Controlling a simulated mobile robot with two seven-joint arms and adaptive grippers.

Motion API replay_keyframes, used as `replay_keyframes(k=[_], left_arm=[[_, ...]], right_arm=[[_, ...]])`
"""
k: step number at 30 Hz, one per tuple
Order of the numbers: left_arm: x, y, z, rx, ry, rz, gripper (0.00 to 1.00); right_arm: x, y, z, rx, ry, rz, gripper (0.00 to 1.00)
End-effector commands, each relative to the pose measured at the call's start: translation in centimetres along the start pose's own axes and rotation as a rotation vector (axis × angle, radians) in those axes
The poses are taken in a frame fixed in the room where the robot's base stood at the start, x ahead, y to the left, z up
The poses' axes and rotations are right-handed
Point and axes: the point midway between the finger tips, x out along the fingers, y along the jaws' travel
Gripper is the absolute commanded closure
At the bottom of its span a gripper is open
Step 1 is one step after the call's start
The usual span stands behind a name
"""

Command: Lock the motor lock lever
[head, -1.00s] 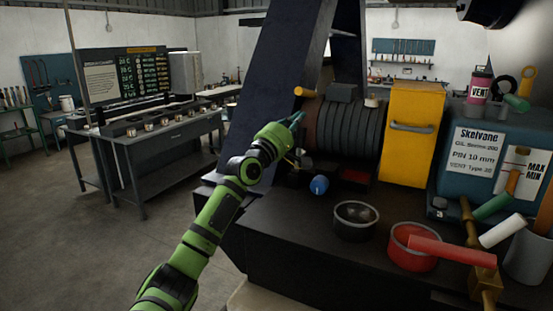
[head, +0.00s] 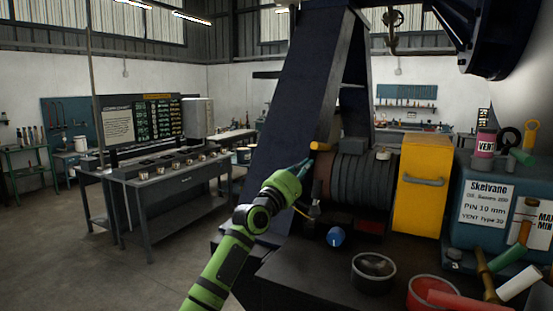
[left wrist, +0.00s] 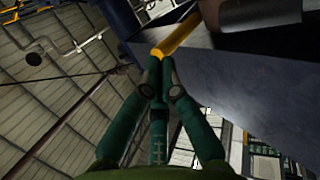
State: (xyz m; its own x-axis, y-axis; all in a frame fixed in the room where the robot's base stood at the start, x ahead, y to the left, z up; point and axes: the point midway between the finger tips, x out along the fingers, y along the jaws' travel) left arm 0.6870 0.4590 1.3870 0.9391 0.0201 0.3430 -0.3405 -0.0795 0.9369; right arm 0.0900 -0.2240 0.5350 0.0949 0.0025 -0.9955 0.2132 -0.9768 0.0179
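A yellow bar (head: 320,146), which looks like the lock lever, sticks out at the upper left of the ribbed dark motor drum (head: 362,180). It also shows in the left wrist view (left wrist: 178,36), slanting against a dark panel. My left gripper (head: 307,166) is just below and left of the bar. In the left wrist view its green fingertips (left wrist: 160,74) are together, just short of the bar's near end. No object shows between them. Whether they touch the bar I cannot tell. My right gripper is in neither current view.
A dark slanted beam (head: 299,95) rises behind my left gripper. A yellow box with a handle (head: 421,187) stands right of the drum. A blue knob (head: 335,237), a black bowl (head: 373,270) and a red bowl (head: 425,292) are in front. Open floor lies left.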

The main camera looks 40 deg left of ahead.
Motion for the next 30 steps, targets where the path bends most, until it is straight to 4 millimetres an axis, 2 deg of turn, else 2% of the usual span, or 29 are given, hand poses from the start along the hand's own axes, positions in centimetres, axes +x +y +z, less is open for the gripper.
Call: replay_keyframes(k=[1,7,10,13,15,18,20,27,30], left_arm=[[-1.0,0.8,-0.1,0.001,0.002,0.01,1.0],[-3.9,3.9,-0.5,0.004,0.004,0.009,1.0],[-4.9,5.2,-0.7,0.004,0.005,0.007,1.0],[-5.6,6.3,-0.8,0.003,0.005,0.007,1.0],[-5.9,6.7,-0.8,0.002,0.005,0.006,1.0],[-6.0,7.0,-0.8,0.002,0.005,0.006,1.0],[-6.1,7.1,-0.8,0.002,0.005,0.005,1.0],[-6.0,7.0,-0.8,0.002,0.005,0.004,1.0],[-6.0,7.0,-0.8,0.002,0.005,0.004,1.0]], right_arm=[[0.6,-0.2,0.8,0.0,-0.01,-0.002,0.6],[2.0,-0.6,3.0,0.0,-0.041,-0.007,0.6],[2.6,-0.5,2.3,0.0,-0.032,-0.005,0.6],[3.0,-0.1,0.4,0.0,-0.003,-0.001,0.6],[3.1,0.0,-0.9,0.001,0.019,0.001,0.6],[3.2,0.1,-1.5,0.001,0.029,0.003,0.6],[3.1,0.1,-1.3,0.001,0.025,0.002,0.6],[3.0,-0.4,1.5,0.001,-0.019,-0.004,0.6],[3.0,-0.4,1.6,0.001,-0.021,-0.004,0.6]])
